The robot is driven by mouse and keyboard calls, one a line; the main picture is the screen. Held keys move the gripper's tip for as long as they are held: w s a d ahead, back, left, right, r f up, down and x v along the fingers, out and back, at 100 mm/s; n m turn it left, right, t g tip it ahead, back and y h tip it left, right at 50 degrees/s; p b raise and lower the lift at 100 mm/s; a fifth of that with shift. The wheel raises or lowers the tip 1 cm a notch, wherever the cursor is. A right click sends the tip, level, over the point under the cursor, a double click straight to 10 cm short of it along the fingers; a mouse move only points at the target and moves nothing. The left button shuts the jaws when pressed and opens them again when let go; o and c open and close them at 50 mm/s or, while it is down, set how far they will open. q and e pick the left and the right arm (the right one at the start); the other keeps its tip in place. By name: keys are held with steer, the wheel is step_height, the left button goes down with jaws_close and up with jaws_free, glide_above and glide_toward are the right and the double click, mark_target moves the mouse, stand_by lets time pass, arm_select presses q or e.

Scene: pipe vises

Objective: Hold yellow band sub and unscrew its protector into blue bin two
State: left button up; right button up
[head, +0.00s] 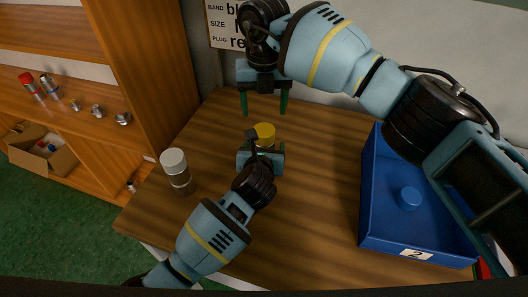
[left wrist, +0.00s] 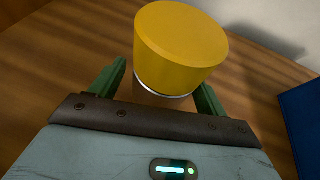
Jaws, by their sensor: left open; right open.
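The sub with a yellow protector cap (head: 264,130) stands upright on the wooden table. In the left wrist view, the yellow cap (left wrist: 180,48) is large and sharp, with a silvery ring just below it; the body is mostly hidden. My left gripper (head: 262,150) is open, its green fingers either side of the sub below the cap. My right gripper (head: 264,108) is open and empty, pointing down above and behind the yellow cap, clear of it. The blue bin two (head: 384,243) stands at right, labelled 2, with a round blue cap (head: 409,198) in it.
A white-capped sub (head: 176,172) stands near the table's left edge. A wooden shelf (head: 75,125) at left holds small fittings and spray cans, with a cardboard box (head: 45,150) below. A printed sign (head: 226,25) is on the back wall. Table between sub and bin is clear.

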mark_target(264, 129)
arm_select(q)
steer(key=shift+c, duration=0.2)
jaws_close()
arm_select(e)
steer(key=shift+a+r+m, duration=0.1)
steer(key=shift+m, duration=2.2)
steer(key=shift+f, duration=0.2)
steer(key=shift+f, duration=3.9)
